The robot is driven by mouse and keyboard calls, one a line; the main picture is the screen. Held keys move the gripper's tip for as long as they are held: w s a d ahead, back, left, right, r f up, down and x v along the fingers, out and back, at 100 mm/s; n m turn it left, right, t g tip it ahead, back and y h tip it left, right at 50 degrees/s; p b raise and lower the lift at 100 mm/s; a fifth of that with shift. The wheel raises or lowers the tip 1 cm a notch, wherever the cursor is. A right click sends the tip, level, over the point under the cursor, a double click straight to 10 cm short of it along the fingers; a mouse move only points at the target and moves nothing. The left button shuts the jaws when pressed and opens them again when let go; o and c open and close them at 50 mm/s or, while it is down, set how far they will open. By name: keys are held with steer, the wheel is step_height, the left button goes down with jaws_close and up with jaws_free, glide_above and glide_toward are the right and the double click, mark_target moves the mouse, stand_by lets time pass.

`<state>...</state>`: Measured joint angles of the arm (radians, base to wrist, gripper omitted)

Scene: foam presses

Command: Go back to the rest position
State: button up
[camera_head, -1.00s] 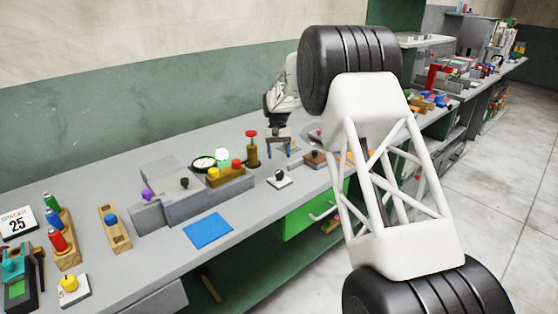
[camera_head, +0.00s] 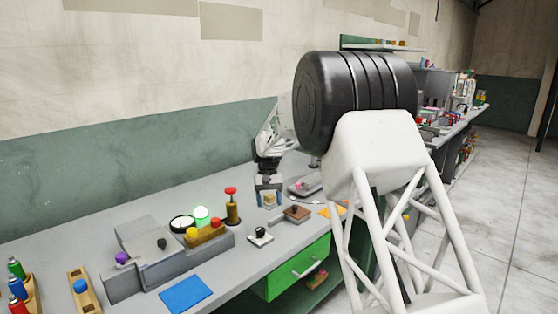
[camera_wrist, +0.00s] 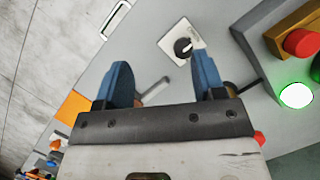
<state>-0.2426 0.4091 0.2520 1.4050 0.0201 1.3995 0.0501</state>
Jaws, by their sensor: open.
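My gripper (camera_head: 269,193) is over the far part of the grey bench, behind the white plate with a black knob (camera_head: 260,235). Its two blue fingers stand apart. A small tan patch shows between them in the head view; I cannot tell what it is. In the wrist view my gripper (camera_wrist: 161,75) is open, with no object gripped. The knob plate (camera_wrist: 180,45) lies beyond the fingertips there. My white lattice arm link and black joint fill the right of the head view.
A lit green lamp (camera_head: 201,215), a yellow and red button box (camera_head: 207,233) and a red-topped post (camera_head: 232,206) stand left of the gripper. A grey press block (camera_head: 140,262), blue mat (camera_head: 186,293) and green drawer front (camera_head: 292,270) are nearer. The floor at right is clear.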

steer(key=s+d+r+t, duration=0.1)
steer(key=s+d+r, duration=0.4)
steer(key=s, duration=0.4)
steer(key=s+d+r+m+t, duration=0.1)
steer(key=s+d+r, duration=0.4)
steer(key=s, duration=0.3)
steer(key=s+d+r+t, duration=0.1)
steer(key=s+d+r, duration=0.3)
steer(key=s, duration=0.5)
steer(key=s+d+f+t, duration=0.1)
steer(key=s+d, duration=0.3)
steer(key=s, duration=1.1)
steer(key=s+d+f+m+t, duration=0.1)
steer(key=s+d+f, duration=0.3)
steer(key=s, duration=1.2)
steer(key=shift+s+d+t, duration=0.15)
steer(key=shift+s+t, duration=0.05)
steer(key=shift+t, duration=0.5)
